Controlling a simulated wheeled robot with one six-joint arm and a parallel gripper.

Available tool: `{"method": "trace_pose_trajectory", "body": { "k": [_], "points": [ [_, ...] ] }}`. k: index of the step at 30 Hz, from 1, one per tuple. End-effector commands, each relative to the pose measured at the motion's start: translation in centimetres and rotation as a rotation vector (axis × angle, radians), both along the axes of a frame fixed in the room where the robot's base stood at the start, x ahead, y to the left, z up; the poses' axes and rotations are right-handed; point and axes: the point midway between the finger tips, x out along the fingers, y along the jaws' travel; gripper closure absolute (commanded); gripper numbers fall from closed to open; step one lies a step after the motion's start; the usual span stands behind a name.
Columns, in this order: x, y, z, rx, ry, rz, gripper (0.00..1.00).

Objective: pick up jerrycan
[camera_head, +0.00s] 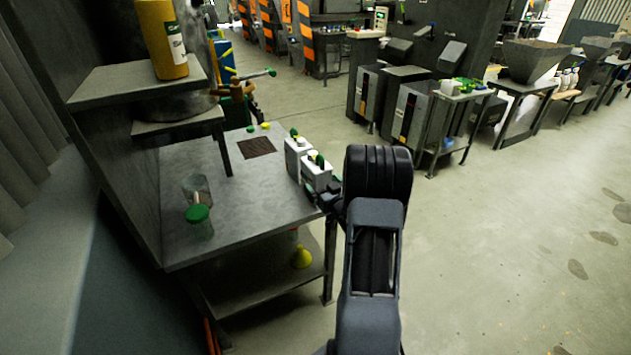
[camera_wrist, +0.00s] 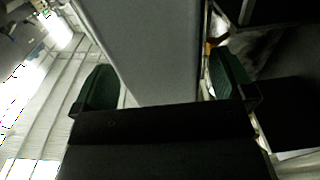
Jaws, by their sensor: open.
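Two pale grey-white jerrycans with green caps stand upright side by side at the right edge of the grey work table (camera_head: 236,190). The farther jerrycan (camera_head: 296,160) is partly behind the nearer jerrycan (camera_head: 318,176). My gripper (camera_head: 325,196) is at the near jerrycan's lower right side, partly hidden by my arm. In the wrist view my gripper (camera_wrist: 164,85) has its two dark green fingers wide apart. A plain grey face fills the space between them, apparently the near jerrycan's side. I cannot tell whether the fingers touch it.
A dark mat (camera_head: 256,147) lies farther back. A shelf above holds a yellow container (camera_head: 163,38). A yellow funnel (camera_head: 302,257) sits on the lower shelf. The floor to the right is open.

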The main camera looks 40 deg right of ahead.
Motion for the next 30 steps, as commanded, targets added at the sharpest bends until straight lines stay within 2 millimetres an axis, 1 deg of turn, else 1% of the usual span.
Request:
{"method": "trace_pose_trajectory", "body": {
  "k": [1,3,6,9,16,30],
  "points": [
    [0.8,0.0,-0.1,0.0,0.0,0.002,0.0],
    [1.6,-0.1,-0.1,-0.001,0.0,0.002,0.0],
    [2.4,-0.2,-0.1,0.0,0.0,0.001,0.0],
    [2.8,-0.3,-0.1,0.0,0.0,0.0,0.0],
    [2.8,-0.3,-0.1,0.0,0.0,-0.001,0.01],
    [2.8,-0.3,-0.1,0.0,0.0,0.0,0.46]
  ]
}}
